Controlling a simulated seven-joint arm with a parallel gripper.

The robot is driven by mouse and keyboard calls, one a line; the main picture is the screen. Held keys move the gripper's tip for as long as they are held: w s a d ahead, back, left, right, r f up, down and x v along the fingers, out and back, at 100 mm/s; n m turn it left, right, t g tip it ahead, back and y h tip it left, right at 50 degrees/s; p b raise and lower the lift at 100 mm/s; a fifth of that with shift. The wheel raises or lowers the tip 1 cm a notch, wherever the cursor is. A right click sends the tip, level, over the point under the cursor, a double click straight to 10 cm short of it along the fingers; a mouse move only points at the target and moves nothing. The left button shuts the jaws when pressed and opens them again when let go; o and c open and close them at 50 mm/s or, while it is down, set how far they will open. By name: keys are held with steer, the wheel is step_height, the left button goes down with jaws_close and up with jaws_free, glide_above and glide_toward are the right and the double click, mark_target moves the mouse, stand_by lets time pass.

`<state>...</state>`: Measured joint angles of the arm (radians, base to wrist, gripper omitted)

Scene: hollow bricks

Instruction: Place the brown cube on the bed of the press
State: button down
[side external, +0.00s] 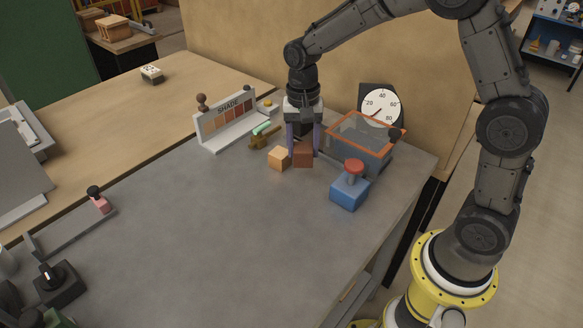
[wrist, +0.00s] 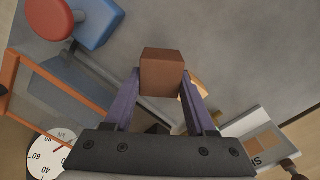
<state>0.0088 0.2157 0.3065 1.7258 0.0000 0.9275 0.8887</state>
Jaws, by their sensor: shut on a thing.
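The brown cube (side external: 303,157) is between the fingers of my gripper (side external: 304,146), which is shut on it. In the wrist view the brown cube (wrist: 162,70) sits at the tips of the two purple fingers (wrist: 160,82). It is at or just above the grey table; I cannot tell whether it touches. The press appears to be the grey unit with an orange-framed clear guard (side external: 362,140) and a round dial (side external: 382,106), to the right of my gripper. The guard hides most of its bed.
A lighter orange cube (side external: 279,158) stands close left of the brown cube. A blue box with a red button (side external: 350,188) stands in front of the press. A shade card stand (side external: 230,122) and a small brown clamp-like object (side external: 264,140) are to the left. The table's front is clear.

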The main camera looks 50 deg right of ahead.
steer(key=n, duration=0.1)
steer(key=w+n, duration=0.1)
steer(key=n, duration=0.3)
steer(key=shift+w+a+f, duration=0.15)
steer(key=shift+w+f, duration=0.05)
steer(key=shift+f, duration=0.2)
steer(key=n, duration=0.5)
steer(key=shift+w, duration=0.3)
steer(key=m, duration=0.2)
steer(key=s+m, duration=0.1)
steer(key=m, duration=0.2)
steer(key=shift+r+m, duration=0.1)
steer(key=shift+m, duration=0.2)
steer(key=m, duration=0.3)
steer(key=s+r+m, duration=0.1)
steer(key=m, duration=0.1)
steer(key=shift+s+d, duration=0.1)
steer(key=shift+d, duration=0.15)
steer(key=m, duration=0.2)
steer(key=s+r+m, duration=0.1)
steer(key=m, duration=0.3)
steer(key=shift+s+d+r, duration=0.35)
steer(key=shift+s+d+r+m, duration=0.15)
steer(key=shift+d+r+m, duration=0.1)
steer(key=shift+r, duration=0.1)
steer(key=shift+s+d+r+m, duration=0.1)
steer(key=shift+r+m, duration=0.15)
steer(key=shift+r, duration=0.1)
